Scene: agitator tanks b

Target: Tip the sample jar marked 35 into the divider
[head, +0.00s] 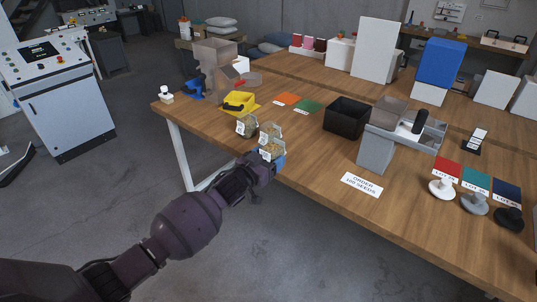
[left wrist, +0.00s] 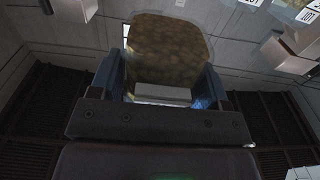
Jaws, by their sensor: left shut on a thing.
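My left gripper (head: 267,165) is shut on a clear sample jar (head: 271,149) of brownish grains at the table's near edge. In the left wrist view the jar (left wrist: 168,48) sits between the two fingers, with a pale label low on its side; I cannot read its number. Two similar jars with white labels, the left jar (head: 246,126) and the middle jar (head: 269,132), stand just beyond it. A grey-brown hopper device (head: 214,62), which looks like the divider, stands at the table's far left end. My right gripper is in neither view.
A blue pan (head: 193,91) and a yellow pan (head: 239,101) stand by the hopper device. A black bin (head: 346,117) and a grey counter machine (head: 375,152) stand to the right. Orange and green cards lie flat between. The wood near the order card (head: 361,185) is mostly clear.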

